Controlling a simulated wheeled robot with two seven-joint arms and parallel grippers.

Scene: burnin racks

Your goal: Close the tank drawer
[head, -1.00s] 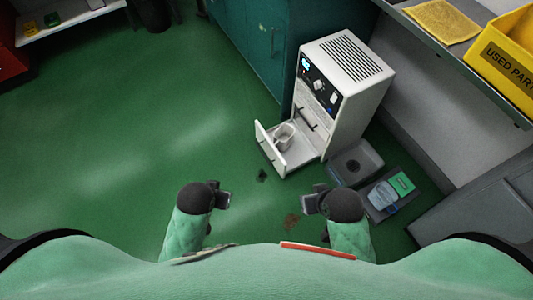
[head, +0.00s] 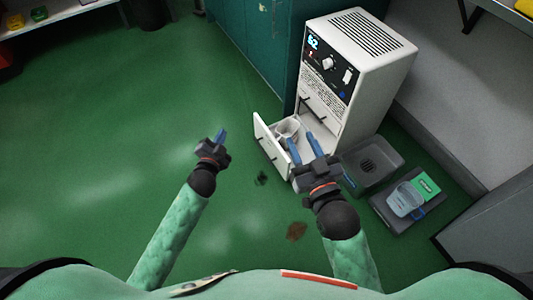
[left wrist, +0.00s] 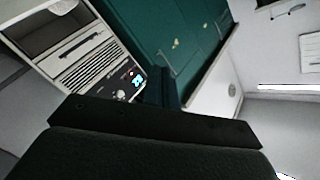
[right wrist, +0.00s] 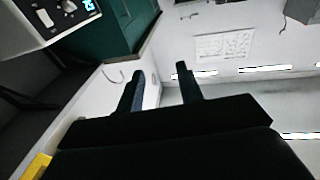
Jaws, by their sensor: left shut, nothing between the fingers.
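The white machine (head: 378,60) with a dark control panel stands right of centre in the head view. Its tank drawer (head: 267,147) is pulled out at the bottom, with a pale bucket-like tank (head: 287,131) inside. My right gripper (head: 305,143) is open and empty, its blue fingers over the drawer's right part in the head view; I cannot tell whether they touch it. It also shows open in the right wrist view (right wrist: 160,85). My left gripper (head: 221,136) is shut and empty, left of the drawer front and apart from it. The left wrist view shows the machine (left wrist: 85,50).
A grey basin (head: 372,163) and a dark tray (head: 385,208) holding a clear jug (head: 405,200) and a green card lie right of the drawer. A teal cabinet (head: 262,40) stands behind.

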